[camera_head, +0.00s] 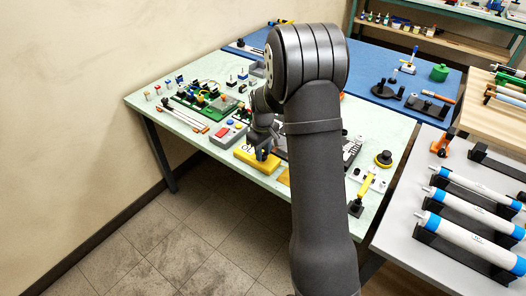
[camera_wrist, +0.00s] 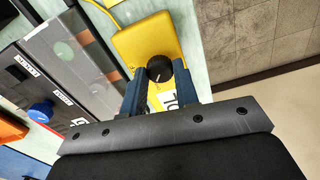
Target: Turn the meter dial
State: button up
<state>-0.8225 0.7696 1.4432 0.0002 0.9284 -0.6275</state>
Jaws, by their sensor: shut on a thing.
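The yellow meter (camera_head: 244,156) lies near the front edge of the pale green table in the head view. In the wrist view the yellow meter body (camera_wrist: 143,38) fills the upper middle, and its round black dial (camera_wrist: 159,67) carries a light pointer mark. My gripper (camera_wrist: 160,78) has its two blue-grey fingers on either side of the dial, shut on it. A white display with dark digits shows partly between the fingers; its reading is not clear. In the head view my gripper (camera_head: 263,153) is over the meter, and the dial is hidden.
A grey box (camera_head: 228,133) with red and blue parts stands close behind the meter. A grey unit with a blue knob (camera_wrist: 41,110) lies left of the fingers in the wrist view. A yellow cable (camera_wrist: 103,12) runs by the meter. Bare floor lies beyond the table edge.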

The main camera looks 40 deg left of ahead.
jog(key=m, duration=0.5)
jog(key=shift+m, duration=2.4)
jog(key=o, duration=1)
notch_tip(320, 180, up, 17)
jog(key=shift+r, duration=0.2)
